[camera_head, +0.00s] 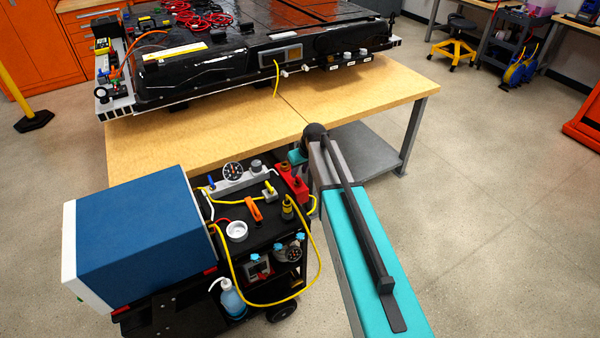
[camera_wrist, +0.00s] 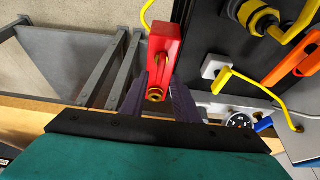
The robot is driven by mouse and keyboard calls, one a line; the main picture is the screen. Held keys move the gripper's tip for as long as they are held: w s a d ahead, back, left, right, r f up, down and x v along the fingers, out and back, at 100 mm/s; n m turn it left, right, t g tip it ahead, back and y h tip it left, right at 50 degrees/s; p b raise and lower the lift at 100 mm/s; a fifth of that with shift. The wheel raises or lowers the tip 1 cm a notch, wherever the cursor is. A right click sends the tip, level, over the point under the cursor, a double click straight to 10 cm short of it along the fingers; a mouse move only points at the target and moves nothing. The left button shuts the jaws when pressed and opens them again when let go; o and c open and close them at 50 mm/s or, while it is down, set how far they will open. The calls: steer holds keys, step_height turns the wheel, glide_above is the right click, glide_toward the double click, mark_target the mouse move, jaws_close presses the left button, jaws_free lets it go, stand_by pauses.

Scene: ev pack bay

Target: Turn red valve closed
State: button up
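The red valve (camera_head: 290,184) is a red block at the right rear corner of the black cart, partly hidden by my arm in the head view. In the wrist view the red valve (camera_wrist: 166,42) is upright in the picture, with a brass fitting at its lower end. My gripper (camera_wrist: 158,92) has its two dark fingers apart, one on each side of the valve's lower end. I cannot tell whether either finger touches it. In the head view my gripper (camera_head: 298,157) shows only in part, close to the valve; its fingertips are hidden.
The black cart (camera_head: 245,262) carries a blue box (camera_head: 140,232), a pressure gauge (camera_head: 233,171), an orange handle (camera_head: 255,208) and looping yellow hoses. A wooden workbench (camera_head: 200,136) with a large black battery pack (camera_head: 230,72) stands behind. Open floor lies to the right.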

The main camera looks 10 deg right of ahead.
mark_target(298, 176)
steer(key=shift+p+x, duration=0.4)
steer(key=shift+x, duration=1.35)
jaws_close()
steer(key=shift+d, duration=0.1)
